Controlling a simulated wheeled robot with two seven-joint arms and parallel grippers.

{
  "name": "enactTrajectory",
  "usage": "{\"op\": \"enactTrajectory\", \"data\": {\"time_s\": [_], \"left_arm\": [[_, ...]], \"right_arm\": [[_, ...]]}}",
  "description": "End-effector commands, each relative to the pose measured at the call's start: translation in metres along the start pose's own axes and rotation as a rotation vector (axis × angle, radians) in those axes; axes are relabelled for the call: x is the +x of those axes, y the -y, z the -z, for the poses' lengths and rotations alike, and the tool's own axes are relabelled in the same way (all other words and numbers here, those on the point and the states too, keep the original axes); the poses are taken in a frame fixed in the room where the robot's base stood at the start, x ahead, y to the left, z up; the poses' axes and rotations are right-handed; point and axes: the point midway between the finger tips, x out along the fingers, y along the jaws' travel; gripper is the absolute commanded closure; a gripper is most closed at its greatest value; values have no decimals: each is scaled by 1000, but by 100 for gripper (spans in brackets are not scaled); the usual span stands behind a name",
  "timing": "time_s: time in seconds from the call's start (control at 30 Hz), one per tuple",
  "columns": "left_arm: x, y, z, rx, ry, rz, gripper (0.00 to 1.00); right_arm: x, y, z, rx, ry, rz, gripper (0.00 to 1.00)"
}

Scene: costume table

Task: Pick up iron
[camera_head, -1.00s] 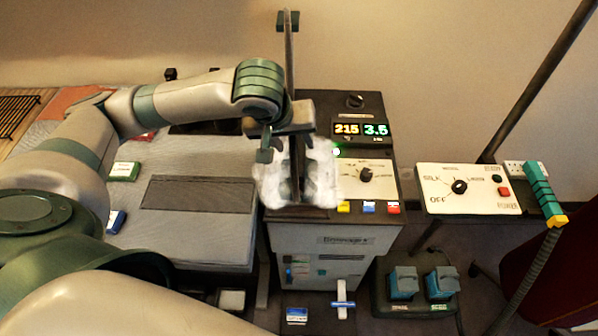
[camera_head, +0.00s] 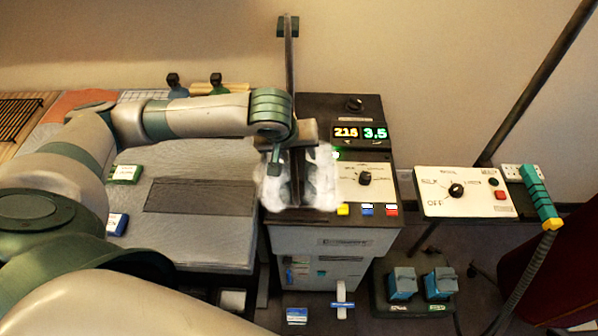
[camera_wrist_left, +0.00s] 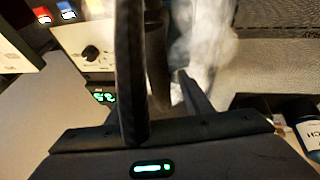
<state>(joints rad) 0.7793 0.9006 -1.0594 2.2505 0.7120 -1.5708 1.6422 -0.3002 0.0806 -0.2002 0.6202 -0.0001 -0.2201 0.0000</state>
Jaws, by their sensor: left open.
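A dark form that looks like the iron (camera_head: 312,182) stands on the left front of the dark control station (camera_head: 330,238), wrapped in white steam. Its outline is partly hidden by the steam and by my gripper. My left gripper (camera_head: 285,165) is open, pointing down over the station's left side at the steam. In the left wrist view the open fingers (camera_wrist_left: 158,62) show with a dark upright piece between them and white steam beside it. I cannot tell whether the fingers touch it. My right gripper is not in view.
A grey padded board (camera_head: 165,240) lies left of the station. A thin upright pole (camera_head: 289,70) rises behind my gripper. A white dial panel (camera_head: 466,190) and a green-handled hose (camera_head: 538,195) are at the right. Small bottles (camera_head: 216,84) stand at the back.

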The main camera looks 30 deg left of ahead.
Motion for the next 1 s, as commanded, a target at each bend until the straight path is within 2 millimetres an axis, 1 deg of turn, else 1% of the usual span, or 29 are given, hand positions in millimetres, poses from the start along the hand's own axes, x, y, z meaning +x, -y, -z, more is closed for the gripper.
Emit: {"op": "enactTrajectory", "data": {"time_s": [0.1, 0.2, 0.63, 0.67, 0.7, 0.77, 0.8, 0.83, 1.0], "left_arm": [[11, 0, 0, 1, 0, 0, 54], [15, 0, 0, 1, 0, -1, 54], [15, -1, 0, 1, 0, -2, 54], [15, -1, 0, 1, 0, -2, 59], [15, -1, 0, 1, 0, -2, 69], [15, -1, 0, 1, 0, -2, 83], [15, -1, 0, 1, 0, -2, 93], [15, -1, 0, 1, -1, -2, 100], [15, -1, 0, 1, -1, -1, 100]], "right_arm": [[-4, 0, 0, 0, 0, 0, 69], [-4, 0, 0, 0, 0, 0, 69], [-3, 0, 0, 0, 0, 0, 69], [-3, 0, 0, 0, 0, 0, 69], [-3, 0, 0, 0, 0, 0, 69], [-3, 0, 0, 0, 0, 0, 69], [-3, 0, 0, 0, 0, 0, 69], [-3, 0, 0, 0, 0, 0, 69], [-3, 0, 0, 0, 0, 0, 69]]}}
